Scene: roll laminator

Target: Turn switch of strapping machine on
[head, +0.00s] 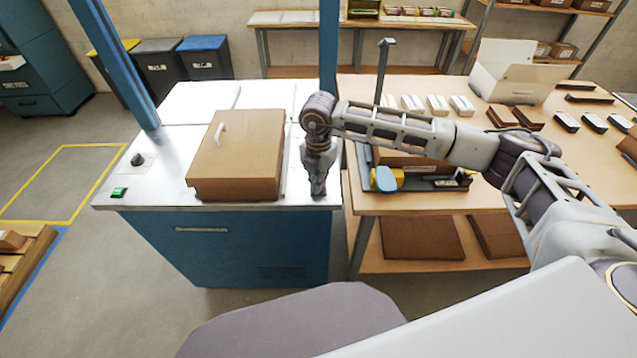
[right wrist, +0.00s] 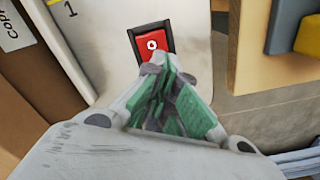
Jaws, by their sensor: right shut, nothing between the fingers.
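The strapping machine (head: 225,242) is a blue cabinet with a pale metal top and a blue arch. A red rocker switch (right wrist: 152,42) with a white mark, in a black frame, shows in the right wrist view on the machine's pale top, near its right edge. My right gripper (head: 318,190) is shut and empty, pointing down over the front right corner of the top. In the right wrist view its fingertips (right wrist: 162,66) are at the lower end of the red switch; I cannot tell whether they touch. In the head view the gripper hides this switch. My left gripper is out of view.
A brown carton (head: 238,150) lies on the machine top, just left of my gripper. A green switch (head: 119,193) and a black knob (head: 138,159) sit at the top's left side. A wooden table (head: 368,200) with a tape dispenser (head: 386,180) stands close on the right.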

